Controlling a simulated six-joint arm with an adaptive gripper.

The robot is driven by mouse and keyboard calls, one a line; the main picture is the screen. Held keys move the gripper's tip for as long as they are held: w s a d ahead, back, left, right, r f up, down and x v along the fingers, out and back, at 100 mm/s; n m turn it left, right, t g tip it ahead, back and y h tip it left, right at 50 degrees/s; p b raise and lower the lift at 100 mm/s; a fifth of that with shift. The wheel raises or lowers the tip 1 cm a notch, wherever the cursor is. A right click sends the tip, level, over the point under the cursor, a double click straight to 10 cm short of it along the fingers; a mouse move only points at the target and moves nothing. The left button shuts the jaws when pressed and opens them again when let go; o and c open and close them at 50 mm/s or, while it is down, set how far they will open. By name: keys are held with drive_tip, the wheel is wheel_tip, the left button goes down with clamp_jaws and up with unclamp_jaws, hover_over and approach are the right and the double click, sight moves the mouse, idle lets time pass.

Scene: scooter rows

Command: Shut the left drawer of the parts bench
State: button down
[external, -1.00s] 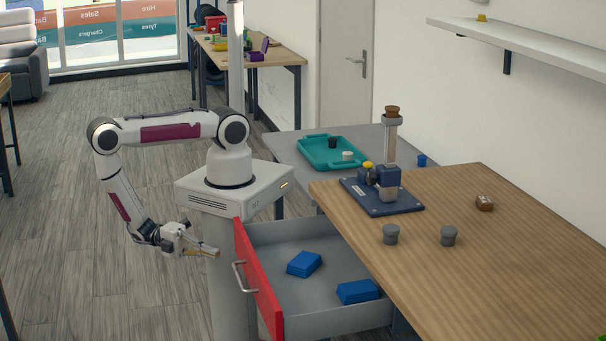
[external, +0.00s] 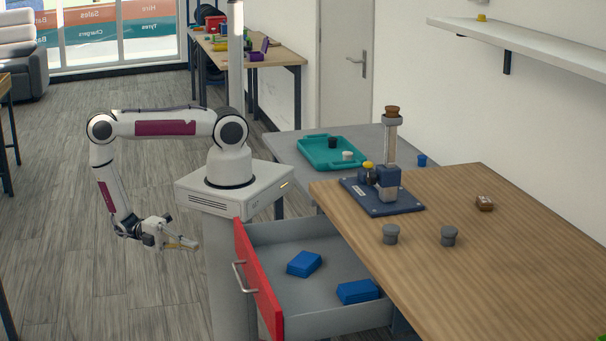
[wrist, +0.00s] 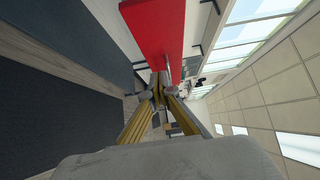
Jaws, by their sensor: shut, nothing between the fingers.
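The drawer (external: 290,317) of the wooden parts bench (external: 480,262) stands pulled out, its red front (external: 257,285) with a metal handle (external: 239,277) facing left. Two blue boxes (external: 304,264) lie inside it. My gripper (external: 195,245) is shut and empty, to the left of the red front and apart from it, near the height of its upper edge. In the wrist view the red front (wrist: 155,28) is beyond the fingers (wrist: 158,92), with the handle (wrist: 168,66) close to the fingertips' line. The far end of the drawer is hidden under the bench top.
The bench top holds a dark blue fixture (external: 382,195), two grey knobs (external: 391,234) and a small brown block (external: 485,203). A grey side table with a teal tray (external: 315,160) stands behind.

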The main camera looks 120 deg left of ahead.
drive_tip(key=shift+w+d, duration=0.75)
drive_tip(key=shift+d, duration=0.15)
drive_tip(key=w+a, duration=0.2)
drive_tip(key=w, duration=1)
drive_tip(key=shift+w+a, duration=0.4)
idle(0.4)
